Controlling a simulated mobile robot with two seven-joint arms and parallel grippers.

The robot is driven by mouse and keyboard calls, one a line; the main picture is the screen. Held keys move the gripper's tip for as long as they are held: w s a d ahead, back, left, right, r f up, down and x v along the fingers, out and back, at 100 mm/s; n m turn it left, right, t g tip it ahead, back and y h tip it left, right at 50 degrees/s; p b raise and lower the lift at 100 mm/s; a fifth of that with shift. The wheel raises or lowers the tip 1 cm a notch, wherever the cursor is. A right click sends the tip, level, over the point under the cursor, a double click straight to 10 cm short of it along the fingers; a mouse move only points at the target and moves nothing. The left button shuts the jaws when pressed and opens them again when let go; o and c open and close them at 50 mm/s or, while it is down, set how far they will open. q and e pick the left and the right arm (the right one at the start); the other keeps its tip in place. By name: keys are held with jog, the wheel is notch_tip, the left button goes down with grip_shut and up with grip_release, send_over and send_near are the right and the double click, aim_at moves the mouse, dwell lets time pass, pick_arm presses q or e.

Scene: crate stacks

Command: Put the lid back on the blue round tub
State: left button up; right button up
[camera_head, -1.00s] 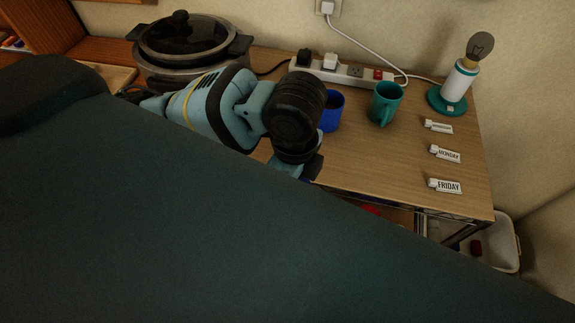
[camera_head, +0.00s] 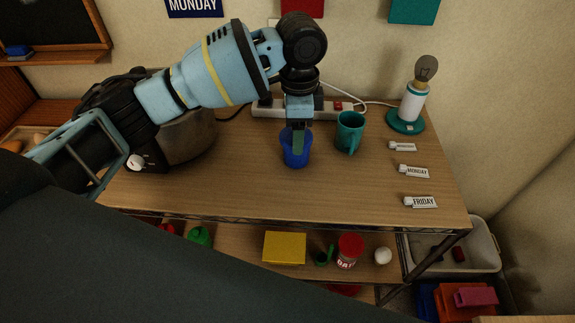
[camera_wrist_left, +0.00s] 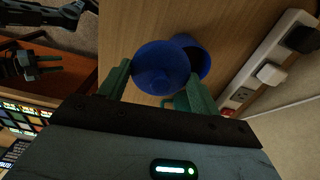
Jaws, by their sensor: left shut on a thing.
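The blue round tub (camera_head: 296,157) stands upright on the wooden table, left of the teal mug. My left gripper (camera_head: 299,137) points down at it, its fingers in front of the tub's upper part in the head view. In the left wrist view the gripper (camera_wrist_left: 160,88) is shut on the round blue lid (camera_wrist_left: 158,64). The lid overlaps the tub (camera_wrist_left: 201,58) but sits off to one side, leaving part of the dark opening uncovered. I cannot tell whether the lid touches the rim.
The teal mug (camera_head: 349,132) stands close right of the tub. Behind are a power strip (camera_head: 265,109) and a bulb lamp (camera_head: 411,108). Several labelled tubes, one being the Friday tube (camera_head: 421,202), lie at right. A dark cooker (camera_head: 190,138) stands left. The table front (camera_head: 290,200) is clear.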

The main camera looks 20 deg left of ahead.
pick_arm(q)
jog(key=w+a+r+n, duration=0.1)
jog(key=w+r, duration=0.3)
jog(key=shift+w, duration=0.35)
pick_arm(e)
jog(key=shift+s+a+f, duration=0.1)
jog(key=shift+s+a, duration=0.3)
pick_arm(q)
jog(key=shift+f, duration=0.2)
pick_arm(e)
jog(key=shift+s+f, duration=0.1)
jog(key=shift+f, duration=0.05)
pick_arm(q)
notch_tip(320, 180, down, 6)
jog(key=b, duration=0.2)
pick_arm(e)
jog(key=shift+s+a+f+g, duration=0.25)
jog(key=shift+s+f+g, duration=0.15)
jog(key=shift+s+f, duration=0.65)
jog(key=shift+w+d+r, duration=0.1)
jog(key=shift+w+d, duration=0.1)
jog(key=shift+w, duration=0.1)
pick_arm(q)
jog(key=shift+p, duration=0.3)
pick_arm(e)
jog(key=shift+w+r, duration=0.2)
jog(key=shift+r, duration=0.05)
jog(key=shift+a, duration=0.2)
